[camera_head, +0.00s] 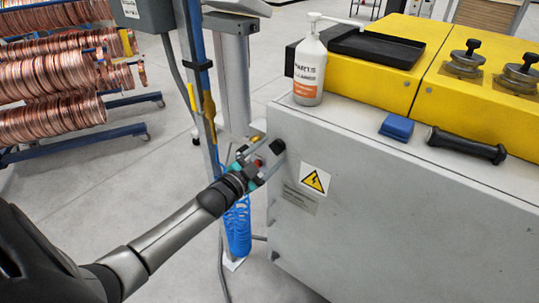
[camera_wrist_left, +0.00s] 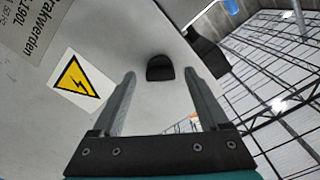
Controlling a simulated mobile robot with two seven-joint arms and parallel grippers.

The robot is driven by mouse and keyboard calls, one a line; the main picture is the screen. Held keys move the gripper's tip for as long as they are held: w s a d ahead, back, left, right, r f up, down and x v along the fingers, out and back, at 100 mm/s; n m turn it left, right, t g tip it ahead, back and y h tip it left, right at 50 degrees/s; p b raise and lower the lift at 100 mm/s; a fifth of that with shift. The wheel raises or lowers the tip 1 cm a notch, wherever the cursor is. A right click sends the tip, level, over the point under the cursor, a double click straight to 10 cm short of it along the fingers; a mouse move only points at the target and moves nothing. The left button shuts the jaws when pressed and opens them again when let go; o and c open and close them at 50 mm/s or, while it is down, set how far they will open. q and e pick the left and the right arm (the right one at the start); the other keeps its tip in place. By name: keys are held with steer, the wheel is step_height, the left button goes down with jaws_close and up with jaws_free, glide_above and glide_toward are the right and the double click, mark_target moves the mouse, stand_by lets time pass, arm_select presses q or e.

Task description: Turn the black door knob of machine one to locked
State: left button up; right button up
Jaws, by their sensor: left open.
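The black door knob (camera_head: 279,145) sits on the grey side panel of the machine (camera_head: 390,215), near its upper left edge. In the left wrist view the knob (camera_wrist_left: 159,67) shows as a small dark rounded shape between and just beyond the fingertips. My left gripper (camera_head: 266,156) is open, with its fingers pointed at the panel. In the left wrist view the gripper (camera_wrist_left: 160,76) has one finger on each side of the knob, with nothing visibly held. I cannot tell whether a finger touches it. My right gripper is not in view.
A yellow warning sign (camera_head: 315,180) is on the panel right of the knob. A post (camera_head: 200,85) with a blue coiled hose (camera_head: 238,228) stands beside the gripper. A white bottle (camera_head: 309,70), blue block (camera_head: 397,127) and black handle (camera_head: 466,145) are on the machine top.

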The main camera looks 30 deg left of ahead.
arm_select(q)
steer(key=shift+w, duration=0.1)
jaws_close()
stand_by(0.7)
